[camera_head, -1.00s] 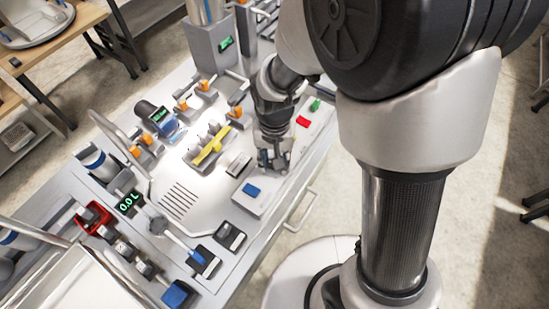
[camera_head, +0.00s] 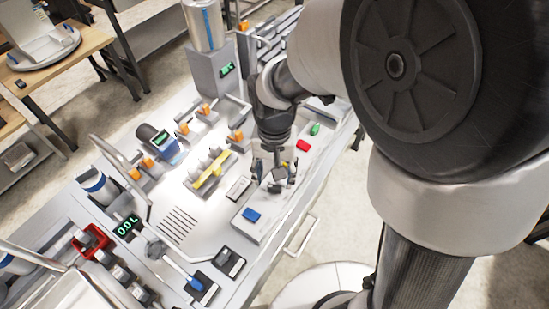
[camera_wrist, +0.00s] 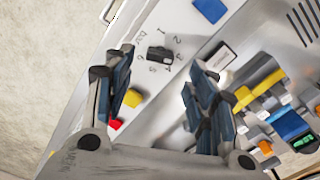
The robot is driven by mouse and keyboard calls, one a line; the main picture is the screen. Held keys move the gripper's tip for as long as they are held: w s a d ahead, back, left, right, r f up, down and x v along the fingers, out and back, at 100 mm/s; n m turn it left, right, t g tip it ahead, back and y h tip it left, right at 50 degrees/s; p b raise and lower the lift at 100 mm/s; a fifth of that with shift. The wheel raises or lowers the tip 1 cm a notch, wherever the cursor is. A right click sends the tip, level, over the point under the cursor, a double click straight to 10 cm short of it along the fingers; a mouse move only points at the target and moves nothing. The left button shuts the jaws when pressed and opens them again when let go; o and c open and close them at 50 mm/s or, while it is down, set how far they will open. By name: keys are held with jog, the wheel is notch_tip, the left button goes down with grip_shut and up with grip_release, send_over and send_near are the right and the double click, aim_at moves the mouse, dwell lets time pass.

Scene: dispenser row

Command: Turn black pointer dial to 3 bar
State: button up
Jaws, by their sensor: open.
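The black pointer dial (camera_wrist: 159,54) shows in the wrist view on a pale panel, with printed numerals around it. A 3 seems to lie just right of it; which way its pointer faces is too small to tell. In the head view the dial (camera_head: 276,187) is a small dark block on the raised grey box. My gripper (camera_wrist: 158,72) is open, with its blue-padded fingers on either side of the dial in the wrist picture. It holds nothing. In the head view my gripper (camera_head: 276,173) points down above the dial; contact cannot be made out.
A blue button (camera_head: 251,214) sits near the dial on the same box. A yellow knob (camera_wrist: 133,97) and a red button (camera_head: 303,145) lie on the other side. A yellow bar (camera_head: 208,175) and a metal drain plate (camera_head: 178,224) are left of my gripper.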

aim_at(275, 187)
notch_tip(275, 187, up, 6)
jog(key=shift+r, duration=0.25)
dwell(0.4)
jog(key=s+d+r+n+t, duration=0.1)
jog(key=s+d+r+t, duration=0.1)
jog(key=s+d+r, duration=0.2)
jog(key=s+d+r+n+t, duration=0.1)
jog(key=s+d+r+t, duration=0.1)
jog(key=s+d+r, duration=0.3)
jog(key=s+d, duration=0.2)
jog(key=s, duration=0.2)
jog(key=shift+s+n+t, duration=0.25)
jog(key=shift+n+t, duration=0.05)
dwell(2.9)
